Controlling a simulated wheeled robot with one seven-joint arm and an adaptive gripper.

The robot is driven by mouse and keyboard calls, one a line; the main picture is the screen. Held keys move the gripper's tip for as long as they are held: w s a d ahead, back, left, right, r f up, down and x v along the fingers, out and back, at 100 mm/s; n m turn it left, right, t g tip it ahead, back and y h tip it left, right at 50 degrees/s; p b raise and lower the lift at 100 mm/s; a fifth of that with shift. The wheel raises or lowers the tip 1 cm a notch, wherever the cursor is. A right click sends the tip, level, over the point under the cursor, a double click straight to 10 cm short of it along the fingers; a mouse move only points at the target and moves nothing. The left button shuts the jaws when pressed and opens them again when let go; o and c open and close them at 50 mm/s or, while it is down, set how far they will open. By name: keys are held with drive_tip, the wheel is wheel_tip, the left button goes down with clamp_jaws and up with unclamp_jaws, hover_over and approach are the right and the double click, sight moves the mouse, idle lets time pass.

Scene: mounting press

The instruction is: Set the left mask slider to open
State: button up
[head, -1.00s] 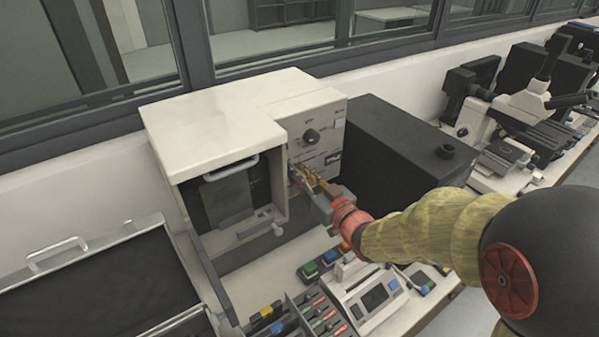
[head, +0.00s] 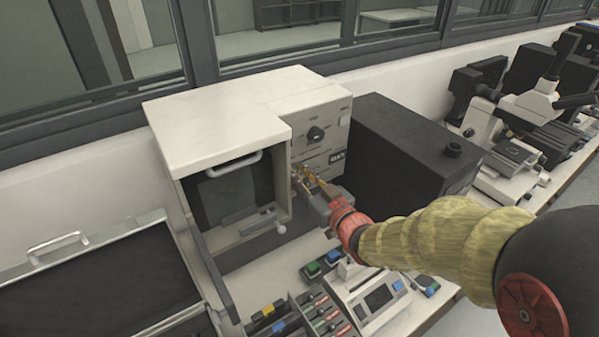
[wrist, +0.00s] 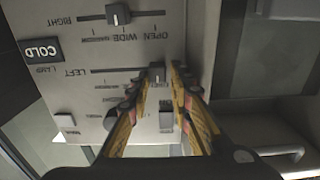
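The left mask slider (wrist: 157,73) is a small dark grey knob near the right end of the slot marked LEFT in the wrist view, where the panel appears upside down. My gripper (wrist: 158,80) is at the panel, its yellow and black fingers on either side of this knob. The fingers look parted, and I cannot tell whether either touches it. In the head view my gripper (head: 301,176) covers the lower front of the white press unit (head: 215,110), hiding the slider there. Part of the slider's scale is hidden by the fingers.
The right mask slider (wrist: 118,14) sits on its own slot above. A COLD lamp label (wrist: 41,51) and a pale switch (wrist: 65,120) are nearby.

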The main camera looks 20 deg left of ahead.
drive_tip(key=o, duration=0.3)
drive_tip(key=shift+o, duration=0.2)
idle(0.3)
